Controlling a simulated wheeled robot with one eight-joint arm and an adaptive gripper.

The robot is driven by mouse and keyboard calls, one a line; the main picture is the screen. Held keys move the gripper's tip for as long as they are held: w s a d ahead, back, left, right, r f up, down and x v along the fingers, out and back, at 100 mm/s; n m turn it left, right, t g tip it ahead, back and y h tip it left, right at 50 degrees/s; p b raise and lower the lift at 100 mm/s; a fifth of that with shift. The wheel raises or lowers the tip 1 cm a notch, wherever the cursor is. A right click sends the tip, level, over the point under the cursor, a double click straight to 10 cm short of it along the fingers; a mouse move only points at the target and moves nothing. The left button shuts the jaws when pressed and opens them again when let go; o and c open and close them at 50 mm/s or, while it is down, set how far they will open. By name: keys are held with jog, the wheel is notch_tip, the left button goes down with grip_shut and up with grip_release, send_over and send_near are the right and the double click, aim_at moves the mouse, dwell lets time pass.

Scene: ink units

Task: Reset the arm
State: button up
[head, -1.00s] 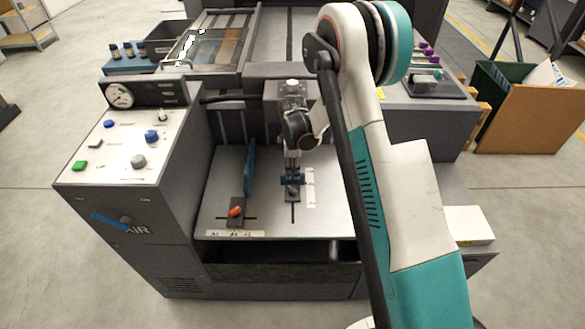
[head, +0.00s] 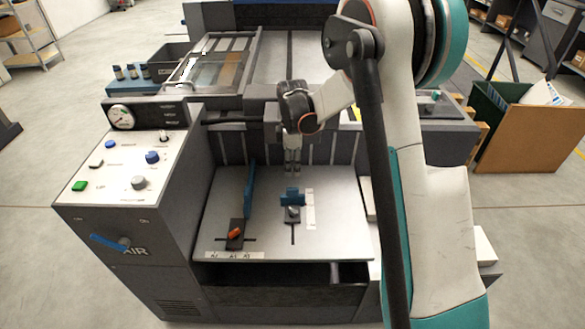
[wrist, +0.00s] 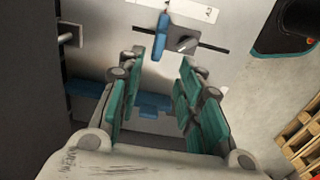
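My gripper (head: 292,160) hangs pointing down above the grey plate (head: 265,230), higher than the small blue block (head: 292,196) and apart from it. In the wrist view the two teal-padded fingers of my gripper (wrist: 163,60) are spread open with nothing held between them. My arm bends down from the upper right of the head view and covers part of the press behind it.
A long blue guide (head: 249,190) stands on the plate beside an orange knob (head: 234,232). The control panel (head: 115,165) with buttons and a gauge is on the left. A brown bin (head: 530,135) stands at the right.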

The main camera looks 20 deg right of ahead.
jog(key=shift+r, duration=0.1)
dwell(0.3)
jog(key=s+a+r+m+t, duration=0.1)
jog(key=s+r+m+t, duration=0.15)
jog(key=s+r, duration=0.45)
jog(key=s+a+r+m+t, duration=0.1)
jog(key=s+r+m, duration=0.4)
jog(key=r, duration=0.5)
jog(key=s+r+m+t, duration=0.2)
jog(key=s+m, duration=0.5)
jog(key=s, duration=1.2)
jog(key=shift+a+t, duration=0.45)
jog(key=shift+t, duration=0.4)
jog(key=shift+s+r, duration=0.1)
